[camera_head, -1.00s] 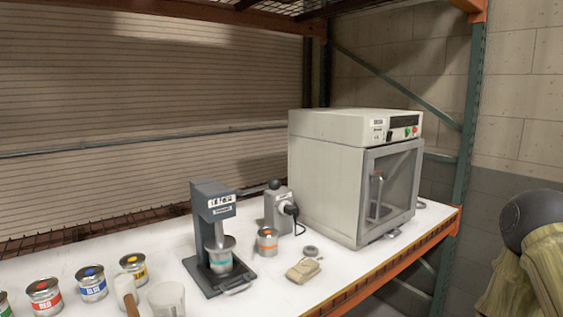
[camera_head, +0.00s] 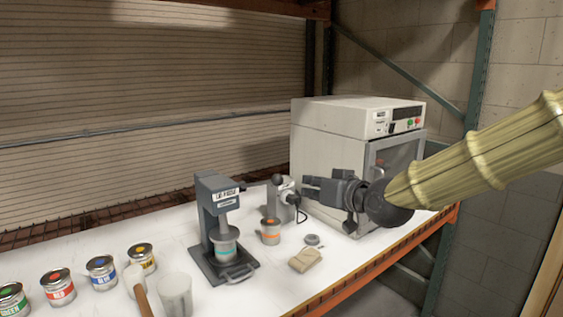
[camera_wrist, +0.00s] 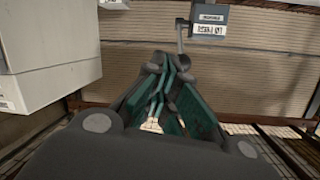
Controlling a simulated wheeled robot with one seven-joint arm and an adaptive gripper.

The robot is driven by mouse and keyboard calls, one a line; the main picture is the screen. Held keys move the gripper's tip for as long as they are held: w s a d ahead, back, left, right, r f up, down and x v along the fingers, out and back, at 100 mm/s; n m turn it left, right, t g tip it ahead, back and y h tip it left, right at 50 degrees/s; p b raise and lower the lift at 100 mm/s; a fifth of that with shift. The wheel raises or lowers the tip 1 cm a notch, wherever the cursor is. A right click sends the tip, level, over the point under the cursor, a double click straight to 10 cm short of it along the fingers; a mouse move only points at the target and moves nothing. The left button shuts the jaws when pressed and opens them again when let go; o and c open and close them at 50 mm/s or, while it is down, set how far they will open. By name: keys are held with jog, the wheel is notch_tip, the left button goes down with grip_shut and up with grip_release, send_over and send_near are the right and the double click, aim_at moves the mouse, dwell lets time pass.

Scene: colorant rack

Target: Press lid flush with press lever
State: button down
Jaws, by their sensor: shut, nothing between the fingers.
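The dark grey press (camera_head: 208,205) stands on the white table in the head view, with a can with a teal band (camera_head: 224,254) under its plate. The lid's seating is too small to tell. My gripper (camera_head: 306,188) is shut and empty, just right of the knob in the head view; contact cannot be told. Its fingers also show in the wrist view (camera_wrist: 160,68).
A large grey machine (camera_head: 330,135) stands behind my gripper. An orange-banded can (camera_head: 270,232), a tan cloth (camera_head: 305,260) and a grey device (camera_head: 279,205) sit right of the press.

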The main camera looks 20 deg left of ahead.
notch_tip(320, 180, up, 8)
jog(key=s+a+n+y, duration=0.1)
jog(key=a, duration=0.1)
jog(key=r+p+x, duration=0.2)
jog(key=p+x, duration=0.2)
jog(key=x, duration=0.5)
jog(key=shift+s+d+f+p, duration=0.15)
jog(key=shift+f+p, duration=0.1)
jog(key=shift+f, duration=0.55)
jog(key=shift+s+f+p, duration=0.15)
jog(key=shift+f+p, duration=0.1)
jog(key=shift+f, duration=0.55)
jog(key=shift+s+d+f+p, duration=0.1)
jog(key=shift+f+p, duration=0.15)
jog(key=shift+f, duration=0.55)
jog(key=shift+s+d+f+t+b, duration=0.25)
jog(key=shift+f+b, duration=0.4)
jog(key=shift+b, duration=0.35)
jog(key=shift+s+f, duration=0.1)
